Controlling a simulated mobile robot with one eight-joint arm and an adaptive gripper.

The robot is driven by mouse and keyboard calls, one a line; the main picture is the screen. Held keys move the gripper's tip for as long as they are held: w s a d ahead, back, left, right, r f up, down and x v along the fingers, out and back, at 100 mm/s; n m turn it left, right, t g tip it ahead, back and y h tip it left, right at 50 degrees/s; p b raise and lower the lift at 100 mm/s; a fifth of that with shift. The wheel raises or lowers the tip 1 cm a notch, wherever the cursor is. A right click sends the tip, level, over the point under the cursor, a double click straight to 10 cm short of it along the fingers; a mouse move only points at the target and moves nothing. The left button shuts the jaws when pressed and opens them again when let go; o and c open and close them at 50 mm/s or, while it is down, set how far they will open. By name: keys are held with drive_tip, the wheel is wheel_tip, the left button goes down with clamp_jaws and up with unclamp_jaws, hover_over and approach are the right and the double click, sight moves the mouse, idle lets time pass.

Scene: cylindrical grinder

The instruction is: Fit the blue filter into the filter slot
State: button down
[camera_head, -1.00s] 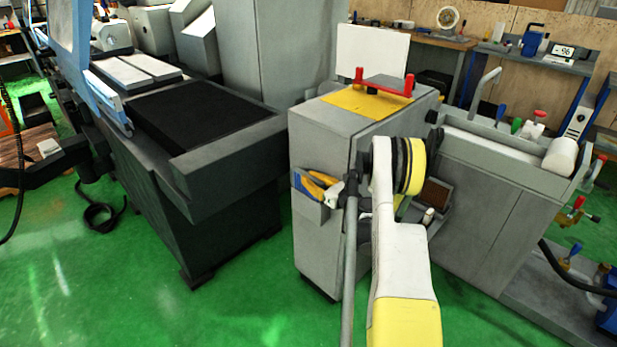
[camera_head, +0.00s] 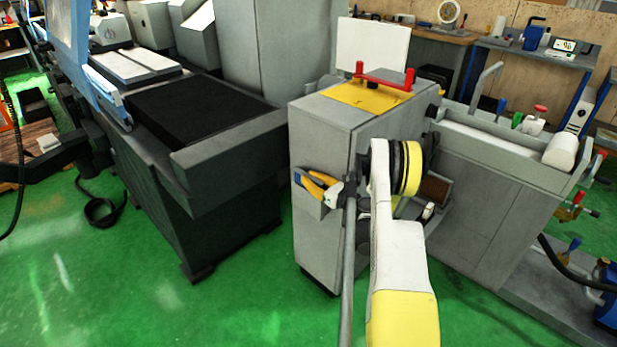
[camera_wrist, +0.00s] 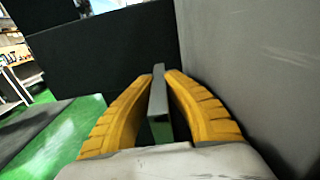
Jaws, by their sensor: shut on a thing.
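My gripper (camera_head: 314,186) is at the left face of the grey cabinet (camera_head: 322,135), with its yellow fingers pointing left. The blue filter (camera_head: 300,179) shows as a small blue patch with grey edges around the fingers; most of it is hidden. In the wrist view, my gripper (camera_wrist: 158,80) is shut on a thin grey upright plate (camera_wrist: 159,92), seen edge-on, which looks like part of the filter. The filter slot cannot be made out in either view.
A grey wall (camera_wrist: 255,60) stands close on the right in the wrist view. A dark grinder bed (camera_head: 225,145) stands to the left, with green floor (camera_head: 235,290) between. A red handle (camera_head: 385,80) sits on a yellow plate (camera_head: 365,97) on the cabinet top.

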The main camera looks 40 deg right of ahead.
drive_tip(key=shift+f, duration=0.65)
drive_tip(key=c, duration=1.5)
unclamp_jaws()
wheel_tip(320, 180, up, 10)
drive_tip(key=shift+r, duration=0.1)
